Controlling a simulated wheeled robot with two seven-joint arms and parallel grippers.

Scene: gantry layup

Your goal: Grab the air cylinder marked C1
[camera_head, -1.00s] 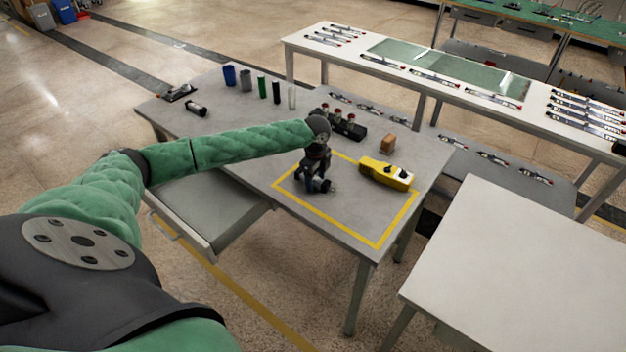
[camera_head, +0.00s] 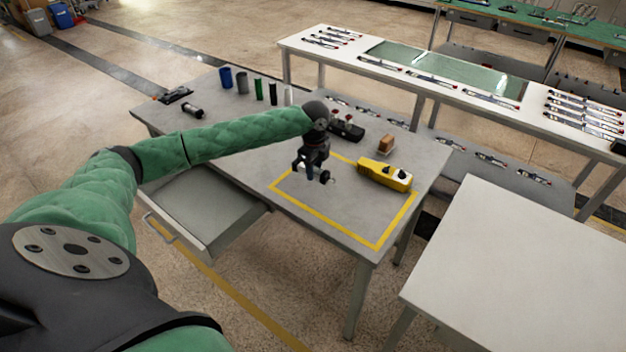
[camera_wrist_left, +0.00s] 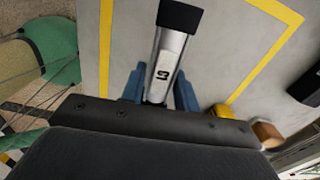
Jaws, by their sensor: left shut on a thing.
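The air cylinder marked C1 (camera_wrist_left: 169,58) has a silver body, a black end cap and a C1 label that reads sideways in the left wrist view. My left gripper (camera_wrist_left: 160,92) has its blue fingers shut on it, one on each side. In the head view the left gripper (camera_head: 312,176) hangs over the yellow-taped area of the grey table, with the small dark cylinder (camera_head: 326,177) between its fingers, seemingly just above the surface. The fingers partly hide the cylinder. My right gripper is in neither view.
A yellow device (camera_head: 384,174) and a brown block (camera_head: 386,144) stand right of the gripper. A black holder (camera_head: 346,131) is behind it. Another dark cylinder (camera_head: 193,111) lies at the back left. An open drawer (camera_head: 205,215) juts out in front. A bare white table (camera_head: 530,260) is at right.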

